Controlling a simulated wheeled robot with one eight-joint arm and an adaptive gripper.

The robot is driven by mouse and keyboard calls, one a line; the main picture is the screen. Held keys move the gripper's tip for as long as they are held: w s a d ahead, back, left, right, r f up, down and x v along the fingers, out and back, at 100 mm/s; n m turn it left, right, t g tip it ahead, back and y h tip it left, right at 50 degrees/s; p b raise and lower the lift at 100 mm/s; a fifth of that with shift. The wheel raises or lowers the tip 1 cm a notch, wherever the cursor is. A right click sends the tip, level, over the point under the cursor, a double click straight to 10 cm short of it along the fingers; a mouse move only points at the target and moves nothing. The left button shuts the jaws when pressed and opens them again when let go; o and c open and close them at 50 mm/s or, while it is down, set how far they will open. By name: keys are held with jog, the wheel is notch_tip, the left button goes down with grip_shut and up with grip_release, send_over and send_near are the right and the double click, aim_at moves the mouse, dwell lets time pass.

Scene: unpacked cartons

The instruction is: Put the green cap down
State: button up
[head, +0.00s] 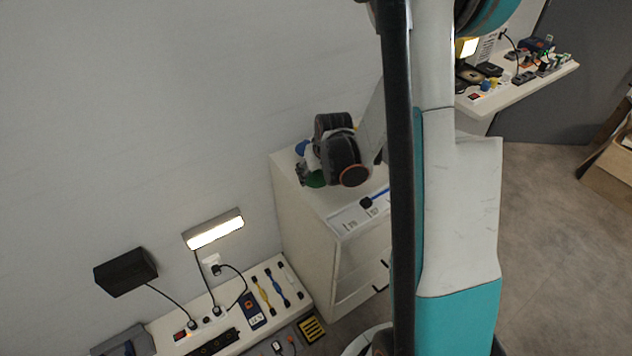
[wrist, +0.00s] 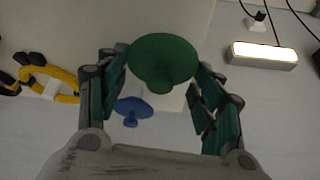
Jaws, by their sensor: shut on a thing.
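The green cap (wrist: 163,58) is a round, mushroom-shaped piece with a short stem, held between the fingers of my gripper (wrist: 160,75) in the wrist view. In the head view a part of the green cap (head: 316,181) shows below my dark wrist, over the top of the white cabinet (head: 300,197). My gripper is shut on the cap, and my wrist hides most of it there. I cannot tell whether the cap touches the cabinet top. A blue cap (wrist: 132,110) of like shape shows beyond the fingers; it also shows in the head view (head: 301,147).
A strip with a black connector (head: 366,202) and blue piece lies on the cabinet's front part. A lower bench (head: 165,333) at left holds cables, plugs and a meter. A lit lamp (head: 215,232) and a black box (head: 126,271) are on the wall. A shelf (head: 520,88) with small parts is at upper right.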

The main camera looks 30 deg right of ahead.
aim_at(318, 176)
notch_tip(318, 176, down, 3)
jog(key=shift+f+b, duration=0.1)
jog(key=shift+b, duration=0.4)
jog(key=o, duration=0.8)
jog(key=p+v, duration=0.5)
jog(key=v, duration=0.7)
